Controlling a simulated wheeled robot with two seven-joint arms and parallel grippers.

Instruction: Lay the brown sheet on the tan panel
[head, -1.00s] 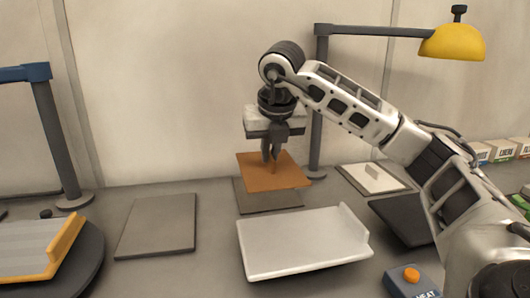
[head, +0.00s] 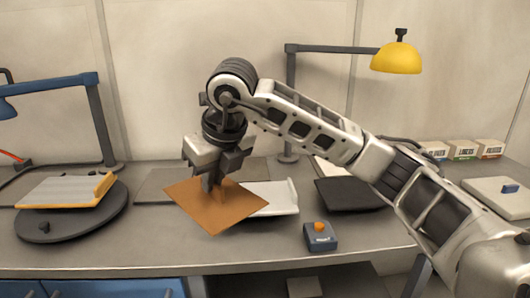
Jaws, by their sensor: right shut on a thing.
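The brown sheet (head: 225,208) is a thin orange-brown square. My right gripper (head: 214,186) is shut on it near its far side and holds it flat, above the bench. The sheet hides part of a white tray and of a grey panel. No panel in view is clearly tan. A cream panel (head: 490,203) with a blue block on it lies at the far right, apart from the sheet. Another pale panel (head: 328,169) shows partly behind my right arm. My left gripper is out of view.
The white tray (head: 277,196) has a raised right edge. A grey panel (head: 152,183) lies left of the sheet. A yellow-edged panel (head: 62,190) rests on a round dark stand. A black panel (head: 345,196) and a blue box with an orange button (head: 320,240) are right of the tray.

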